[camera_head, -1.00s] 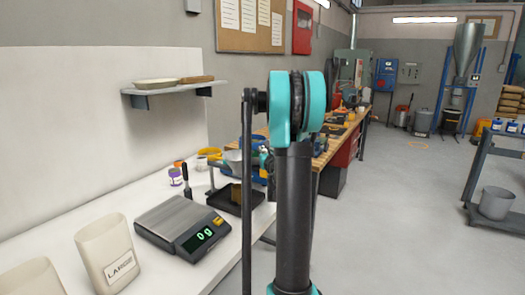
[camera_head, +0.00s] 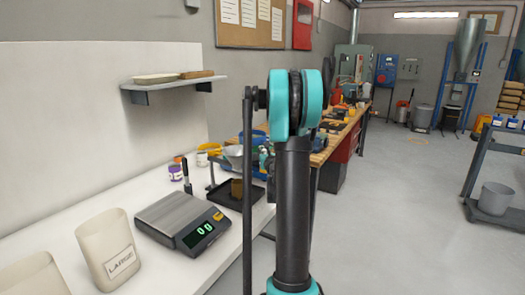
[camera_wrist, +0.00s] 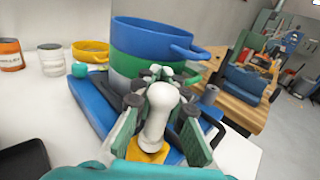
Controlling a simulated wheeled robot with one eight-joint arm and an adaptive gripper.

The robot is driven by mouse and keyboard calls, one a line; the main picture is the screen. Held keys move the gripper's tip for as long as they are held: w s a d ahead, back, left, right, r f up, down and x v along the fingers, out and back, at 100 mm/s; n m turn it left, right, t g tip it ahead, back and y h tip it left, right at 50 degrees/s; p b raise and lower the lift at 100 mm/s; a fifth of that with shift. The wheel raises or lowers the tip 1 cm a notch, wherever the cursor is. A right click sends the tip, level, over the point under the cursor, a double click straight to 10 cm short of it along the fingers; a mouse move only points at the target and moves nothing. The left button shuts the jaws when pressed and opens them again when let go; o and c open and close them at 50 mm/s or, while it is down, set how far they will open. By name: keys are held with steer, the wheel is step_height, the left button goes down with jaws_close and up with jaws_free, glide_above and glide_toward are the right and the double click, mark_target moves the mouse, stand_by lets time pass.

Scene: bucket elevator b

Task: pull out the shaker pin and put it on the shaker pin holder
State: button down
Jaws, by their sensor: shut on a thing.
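The shaker (camera_wrist: 92,100) has a blue base with a stack of blue, green and grey sieves (camera_wrist: 150,42) on it in the wrist view. My gripper (camera_wrist: 160,104) has its two green-padded fingers on either side of a white, round-headed pin (camera_wrist: 158,120), which I take to be the shaker pin, and is shut on it. A yellow piece (camera_wrist: 148,153) shows just below the pin; I cannot tell whether the pin is seated or free. In the head view my arm hides the gripper and most of the shaker. I cannot make out the pin holder.
A scale (camera_head: 182,218), a container labelled LARGE (camera_head: 106,250) and a black tray (camera_head: 238,200) stand on the white bench. A yellow bowl (camera_wrist: 92,50) and jars (camera_wrist: 51,60) are left of the shaker. A wooden workbench (camera_wrist: 248,85) lies beyond it.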

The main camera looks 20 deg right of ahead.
steer(key=shift+f, duration=0.1)
steer(key=c, duration=1.5)
jaws_free()
steer(key=shift+o, duration=0.2)
steer(key=shift+s, duration=0.1)
steer(key=s+a, duration=0.1)
steer(key=s, duration=1)
steer(key=shift+s+a, duration=0.25)
steer(key=shift+s, duration=0.15)
